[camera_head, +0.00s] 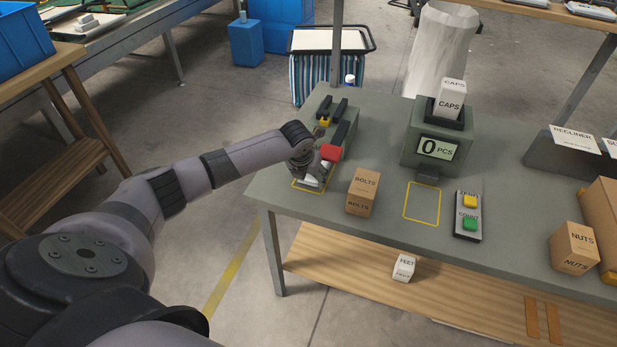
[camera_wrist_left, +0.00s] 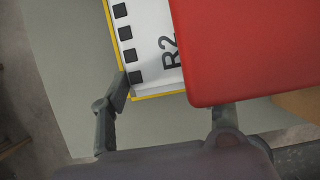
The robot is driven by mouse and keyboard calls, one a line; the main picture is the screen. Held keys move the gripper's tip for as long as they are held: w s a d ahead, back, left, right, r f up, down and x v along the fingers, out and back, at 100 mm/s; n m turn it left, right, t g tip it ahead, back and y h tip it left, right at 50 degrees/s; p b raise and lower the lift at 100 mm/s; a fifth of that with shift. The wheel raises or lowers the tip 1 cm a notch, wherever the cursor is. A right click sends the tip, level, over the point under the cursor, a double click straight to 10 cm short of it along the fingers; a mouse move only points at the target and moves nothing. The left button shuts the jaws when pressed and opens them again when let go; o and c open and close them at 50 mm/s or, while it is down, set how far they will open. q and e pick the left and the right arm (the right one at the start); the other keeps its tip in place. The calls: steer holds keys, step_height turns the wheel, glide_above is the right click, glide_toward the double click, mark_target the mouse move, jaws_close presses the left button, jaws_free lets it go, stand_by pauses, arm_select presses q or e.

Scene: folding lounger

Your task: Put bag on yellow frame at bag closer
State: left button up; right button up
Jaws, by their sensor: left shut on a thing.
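The bag (camera_head: 312,181) is white and lies within the yellow frame (camera_head: 309,192) at the table's left end. In the left wrist view the bag (camera_wrist_left: 150,50) shows black squares and the letters R2, with the yellow frame (camera_wrist_left: 158,96) along its edge. The bag closer (camera_head: 340,132) has a dark arm and a red block (camera_head: 330,153), which covers part of the bag in the wrist view (camera_wrist_left: 245,50). My left gripper (camera_head: 314,172) is at the bag, shut on it; one finger touches its edge, the other is partly hidden by the red block. My right gripper is out of view.
A BOLTS box (camera_head: 362,192) stands just right of the yellow frame. A counter reading 0 PCS (camera_head: 437,148), a second yellow outline (camera_head: 422,203) and a button panel (camera_head: 468,215) are further right. A NUTS box (camera_head: 573,248) is at the right.

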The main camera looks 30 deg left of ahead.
arm_select(q)
steer(key=shift+s+f, duration=0.2)
steer(key=shift+f, duration=0.2)
steer(key=o, duration=1.3)
steer(key=shift+c, duration=0.2)
steer(key=shift+r, duration=0.15)
steer(key=v, duration=1.1)
steer(key=shift+r, duration=0.4)
steer(key=shift+s+f, duration=0.1)
steer(key=shift+s, duration=0.05)
